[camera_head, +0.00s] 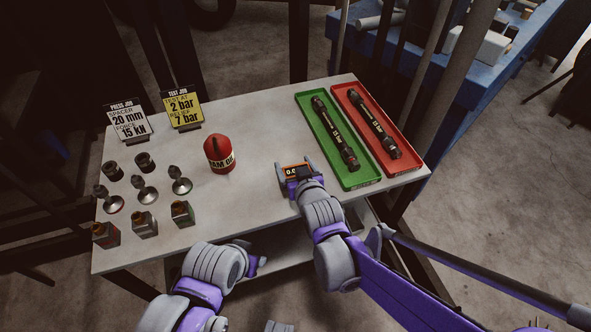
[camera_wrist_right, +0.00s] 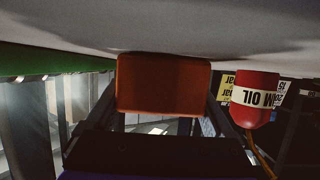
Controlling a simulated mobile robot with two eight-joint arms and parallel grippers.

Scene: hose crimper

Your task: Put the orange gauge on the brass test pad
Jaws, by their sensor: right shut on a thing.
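The orange gauge (camera_head: 295,171), a small box with a dark digital display, is between the fingers of my right gripper (camera_head: 293,177) at the middle of the grey table. The right wrist view shows the plain orange face of the gauge (camera_wrist_right: 163,86), held close to the tabletop; I cannot tell whether it touches. My right gripper is shut on it. My left gripper (camera_head: 257,264) is at the table's front edge, away from the gauge, and its fingers are not clear. I cannot make out the brass test pad in either view.
A red oil bottle (camera_head: 219,154) stands left of the gauge. Green (camera_head: 358,178) and red (camera_head: 405,163) trays hold hoses at the right. Several metal fittings (camera_head: 144,189) stand at the left, with white (camera_head: 128,121) and yellow (camera_head: 184,108) job signs behind. The table between bottle and green tray is mostly clear.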

